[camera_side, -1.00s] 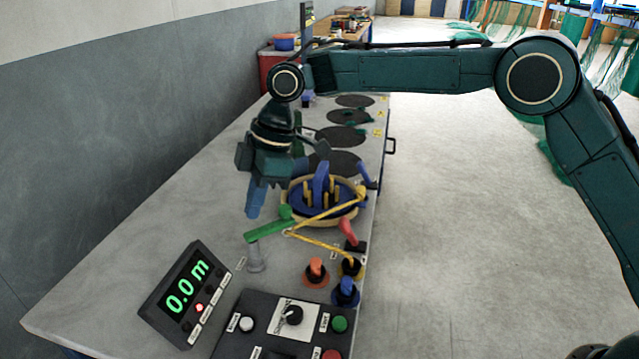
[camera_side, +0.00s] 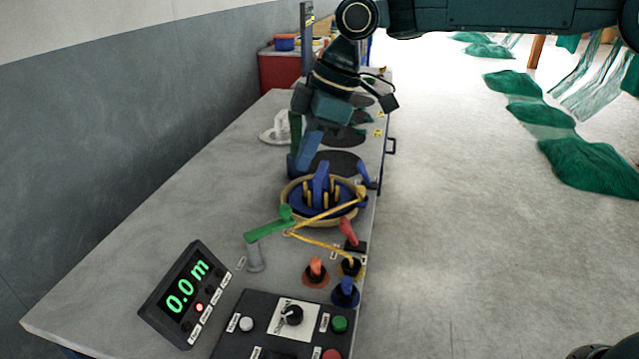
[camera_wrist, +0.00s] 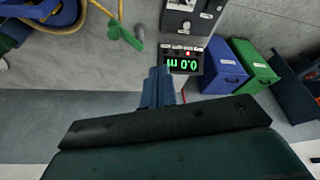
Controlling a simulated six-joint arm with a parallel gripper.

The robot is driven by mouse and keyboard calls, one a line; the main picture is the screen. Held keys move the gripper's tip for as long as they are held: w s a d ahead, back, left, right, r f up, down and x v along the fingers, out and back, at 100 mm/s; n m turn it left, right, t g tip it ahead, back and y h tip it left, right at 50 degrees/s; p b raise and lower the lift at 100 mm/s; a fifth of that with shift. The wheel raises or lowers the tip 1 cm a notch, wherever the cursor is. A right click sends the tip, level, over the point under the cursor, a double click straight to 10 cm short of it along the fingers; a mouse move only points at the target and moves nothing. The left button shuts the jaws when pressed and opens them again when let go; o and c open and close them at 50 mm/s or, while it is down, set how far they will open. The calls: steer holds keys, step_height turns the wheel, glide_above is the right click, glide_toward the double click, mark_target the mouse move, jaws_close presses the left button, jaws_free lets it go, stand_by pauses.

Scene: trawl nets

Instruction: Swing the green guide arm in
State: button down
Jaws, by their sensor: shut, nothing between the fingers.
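The green guide arm (camera_side: 268,228) sits on a short grey post (camera_side: 255,258) on the bench, with its knobbed end toward the round tan-rimmed drum (camera_side: 290,212). A yellow rope (camera_side: 322,243) runs from the drum close past that end. The guide arm also shows at the top of the wrist view (camera_wrist: 124,33). My gripper (camera_side: 297,165) is shut and empty, its blue fingers pointing down above the bench, behind and left of the drum and apart from the guide arm. The shut fingers also show in the wrist view (camera_wrist: 157,85).
A display reading 0.0 m (camera_side: 186,288) and a button panel (camera_side: 285,325) stand at the bench's near end. Orange (camera_side: 316,272) and blue (camera_side: 345,291) knobs and a red lever (camera_side: 349,233) stand near the right edge. The bench's left part is clear.

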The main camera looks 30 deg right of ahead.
steer(key=s+d+r+m+t, duration=0.2)
steer(key=s+d+r+m, duration=0.3)
steer(key=s+d, duration=0.5)
steer(key=shift+d+h, duration=0.4)
steer(key=shift+s+r, duration=0.1)
stand_by(0.4)
steer(key=s+d+f+m+t+h, duration=0.1)
steer(key=s+d+f+m, duration=0.2)
steer(key=s+d, duration=0.3)
steer(key=s+d+f+m+t+h, duration=0.1)
steer(key=s+d+f+m, duration=0.2)
steer(key=s, duration=1.1)
steer(key=shift+d+f+m+h, duration=0.15)
steer(key=shift+d+m+h, duration=0.25)
steer(key=shift+d+m, duration=1.15)
steer(key=shift+d+n, duration=0.3)
steer(key=shift+n, duration=0.05)
